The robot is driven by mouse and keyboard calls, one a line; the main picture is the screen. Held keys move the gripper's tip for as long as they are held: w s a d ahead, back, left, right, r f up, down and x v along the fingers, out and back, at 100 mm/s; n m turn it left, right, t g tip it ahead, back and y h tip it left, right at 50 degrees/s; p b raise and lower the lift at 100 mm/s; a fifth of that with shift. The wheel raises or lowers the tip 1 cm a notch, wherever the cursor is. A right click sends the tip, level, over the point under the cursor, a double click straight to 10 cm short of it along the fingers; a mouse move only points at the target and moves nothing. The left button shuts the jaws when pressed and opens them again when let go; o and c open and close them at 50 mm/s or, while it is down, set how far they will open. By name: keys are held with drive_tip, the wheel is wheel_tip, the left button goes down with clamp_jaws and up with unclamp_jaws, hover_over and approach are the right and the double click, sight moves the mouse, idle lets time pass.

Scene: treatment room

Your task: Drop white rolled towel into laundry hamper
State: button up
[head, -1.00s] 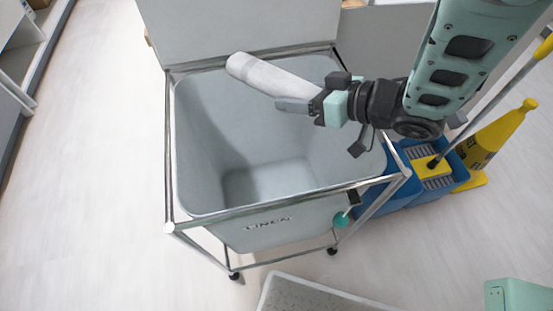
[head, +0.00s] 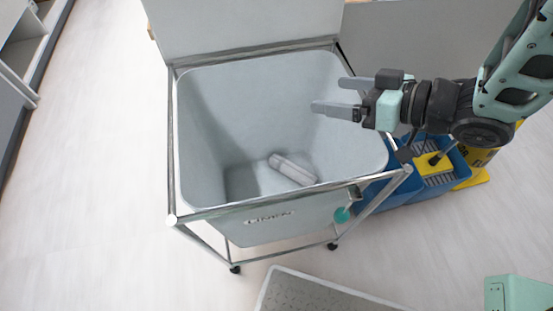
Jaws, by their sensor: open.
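The white rolled towel (head: 293,169) lies inside the laundry hamper, low down on its bottom near the right side. The laundry hamper (head: 215,120) is a grey bin in a metal frame on casters, with its lid (head: 245,25) raised at the back and "LINEN" printed on its front. My gripper (head: 335,96) is open and empty above the right part of the hamper opening, apart from the towel. Its two fingers point left.
A blue mop bucket (head: 405,187) and a yellow wet-floor sign (head: 477,165) stand right of the hamper. A grey mat or platform (head: 320,292) lies in front. Shelving (head: 22,50) stands at far left. The floor (head: 95,160) left of the hamper is clear.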

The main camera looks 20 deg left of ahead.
drive_tip(key=p+v, duration=0.9)
drive_tip(key=p, duration=0.3)
drive_tip(key=shift+d, duration=0.35)
drive_tip(key=shift+r, duration=0.15)
idle(0.3)
